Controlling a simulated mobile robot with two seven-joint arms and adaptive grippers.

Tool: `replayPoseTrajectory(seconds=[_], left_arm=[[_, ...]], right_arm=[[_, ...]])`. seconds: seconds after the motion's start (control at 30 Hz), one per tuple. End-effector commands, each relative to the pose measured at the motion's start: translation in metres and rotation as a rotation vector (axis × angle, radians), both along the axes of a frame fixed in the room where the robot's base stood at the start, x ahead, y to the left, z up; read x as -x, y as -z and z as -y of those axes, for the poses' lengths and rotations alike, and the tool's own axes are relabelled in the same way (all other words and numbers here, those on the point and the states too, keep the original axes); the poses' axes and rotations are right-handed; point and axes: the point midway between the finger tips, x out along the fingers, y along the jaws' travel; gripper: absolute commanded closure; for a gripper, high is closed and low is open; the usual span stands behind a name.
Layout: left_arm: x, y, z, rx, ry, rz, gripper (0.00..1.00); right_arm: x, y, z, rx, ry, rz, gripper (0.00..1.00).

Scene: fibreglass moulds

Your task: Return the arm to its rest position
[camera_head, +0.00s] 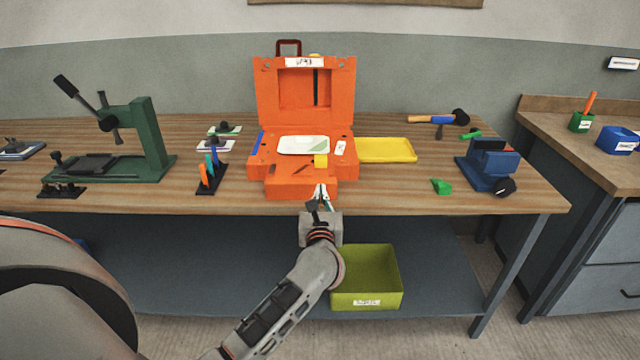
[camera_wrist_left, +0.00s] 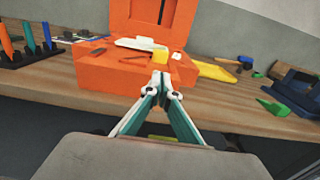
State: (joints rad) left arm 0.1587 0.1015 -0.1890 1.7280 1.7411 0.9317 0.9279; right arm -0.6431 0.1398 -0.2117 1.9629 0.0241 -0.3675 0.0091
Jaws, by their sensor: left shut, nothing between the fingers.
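My left gripper (camera_head: 321,192) is shut and empty, just in front of the orange mould case (camera_head: 300,189) at the bench's front edge. My left arm reaches up to it from the bottom of the head view. In the left wrist view the closed fingertips (camera_wrist_left: 160,78) overlap the front face of the orange case (camera_wrist_left: 110,73); I cannot tell whether they touch it. The case is open, with its lid upright at the back. A white piece (camera_head: 303,145) and a yellow block (camera_head: 320,161) lie in it. My right gripper is not in view.
A yellow tray (camera_head: 388,150) lies right of the case. A green press (camera_head: 150,140) and a tool rack (camera_head: 211,178) stand left. A blue vise (camera_head: 488,166) and a green wedge (camera_head: 441,186) are right. A lime bin (camera_head: 366,280) sits below the bench top, near my forearm.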

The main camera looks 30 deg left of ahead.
Motion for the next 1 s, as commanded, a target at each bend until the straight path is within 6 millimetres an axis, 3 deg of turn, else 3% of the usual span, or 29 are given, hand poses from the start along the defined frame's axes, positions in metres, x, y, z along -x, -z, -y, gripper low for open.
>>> replayPoseTrajectory(seconds=[0.33, 0.47, 0.57, 0.67, 0.77, 0.87, 1.0], left_arm=[[0.012, 0.0, 0.007, -0.003, 0.001, -0.001, 1.0], [0.019, 0.0, 0.011, -0.116, 0.017, -0.021, 1.0], [0.035, -0.002, 0.024, -0.369, 0.055, -0.065, 1.0], [0.056, 0.002, 0.053, -0.744, 0.118, -0.139, 1.0], [0.082, 0.019, 0.093, -1.155, 0.195, -0.223, 1.0], [0.111, 0.051, 0.133, -1.563, 0.284, -0.306, 1.0], [0.162, 0.118, 0.179, -2.129, 0.434, -0.403, 1.0]], right_arm=[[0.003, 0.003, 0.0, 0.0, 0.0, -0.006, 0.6], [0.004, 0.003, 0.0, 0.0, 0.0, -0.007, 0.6], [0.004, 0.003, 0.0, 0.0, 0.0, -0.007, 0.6], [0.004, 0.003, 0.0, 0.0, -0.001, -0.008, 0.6], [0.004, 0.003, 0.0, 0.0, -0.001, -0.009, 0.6], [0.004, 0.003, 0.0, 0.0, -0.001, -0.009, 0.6], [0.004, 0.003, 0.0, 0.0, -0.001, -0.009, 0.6]])
